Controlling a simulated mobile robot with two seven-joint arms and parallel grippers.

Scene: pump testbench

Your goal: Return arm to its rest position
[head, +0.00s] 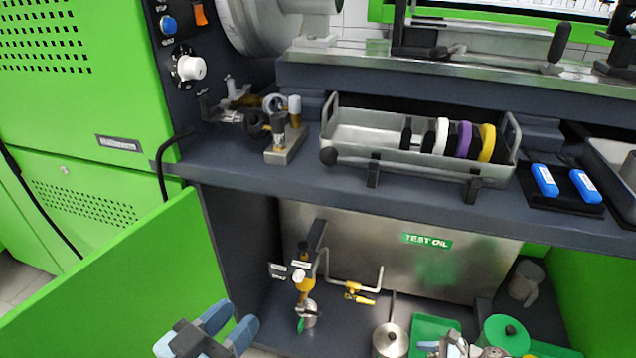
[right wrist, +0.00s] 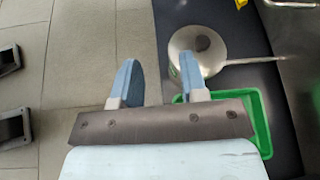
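My left gripper (head: 232,322) is at the bottom of the head view, in front of the open lower cabinet. Its blue fingers are apart with nothing seen between them. My right gripper (head: 452,348) shows only partly at the bottom edge of the head view, low by the cabinet floor. In the right wrist view its blue fingers (right wrist: 159,75) are spread with nothing between them. A round metal pan (right wrist: 197,52) with a long handle lies beyond the right finger, and whether they touch cannot be told.
The cabinet holds a metal TEST OIL tank (head: 455,265), a yellow-handled tap (head: 355,291), a round metal pan (head: 390,340) and a green tray (head: 432,327). The open green door (head: 130,285) stands left. A disc rack (head: 365,135) sits on the bench above.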

